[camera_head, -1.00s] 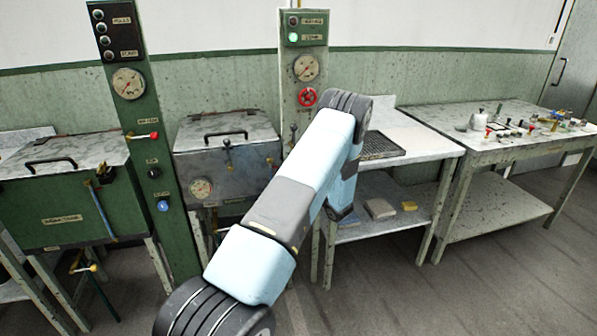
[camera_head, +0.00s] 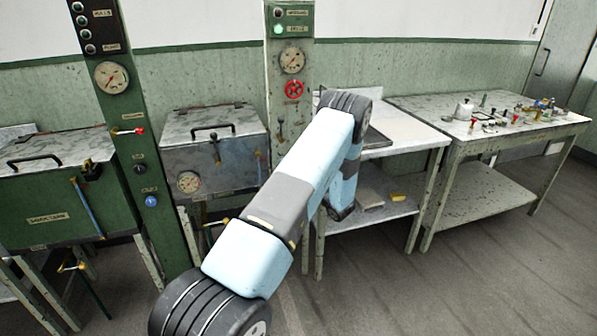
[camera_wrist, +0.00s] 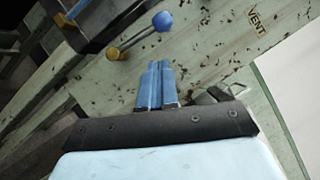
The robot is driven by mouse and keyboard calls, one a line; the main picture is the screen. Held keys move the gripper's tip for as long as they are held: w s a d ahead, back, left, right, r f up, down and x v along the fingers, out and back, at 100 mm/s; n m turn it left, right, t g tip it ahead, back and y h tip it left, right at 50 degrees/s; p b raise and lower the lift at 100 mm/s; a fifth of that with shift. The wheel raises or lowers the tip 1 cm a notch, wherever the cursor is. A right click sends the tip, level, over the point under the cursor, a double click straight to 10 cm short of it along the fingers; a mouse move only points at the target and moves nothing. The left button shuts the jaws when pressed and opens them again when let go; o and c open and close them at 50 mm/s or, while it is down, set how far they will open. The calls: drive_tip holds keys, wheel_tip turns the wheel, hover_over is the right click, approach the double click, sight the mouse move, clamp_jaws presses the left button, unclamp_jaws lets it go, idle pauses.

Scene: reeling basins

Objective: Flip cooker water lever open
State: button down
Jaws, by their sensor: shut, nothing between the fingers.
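In the wrist view a lever (camera_wrist: 138,38) with a blue ball knob and a brass hub is mounted on a scuffed pale green post (camera_wrist: 205,65). In the head view my arm hides the gripper and the lower part of the post (camera_head: 291,105). The grey cooker box (camera_head: 220,160) stands left of that post.
The post carries a red handwheel (camera_head: 294,89) and a gauge (camera_head: 292,60). A green column (camera_head: 122,105) and a green tank (camera_head: 50,205) stand to the left. A bench (camera_head: 410,140) and a cluttered table (camera_head: 425,105) stand to the right. The floor at right is clear.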

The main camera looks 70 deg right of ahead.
drive_tip(key=v, duration=0.7)
drive_tip(key=shift+s+f, duration=0.15)
drive_tip(key=shift+s, duration=0.1)
drive_tip(key=shift+a, duration=0.15)
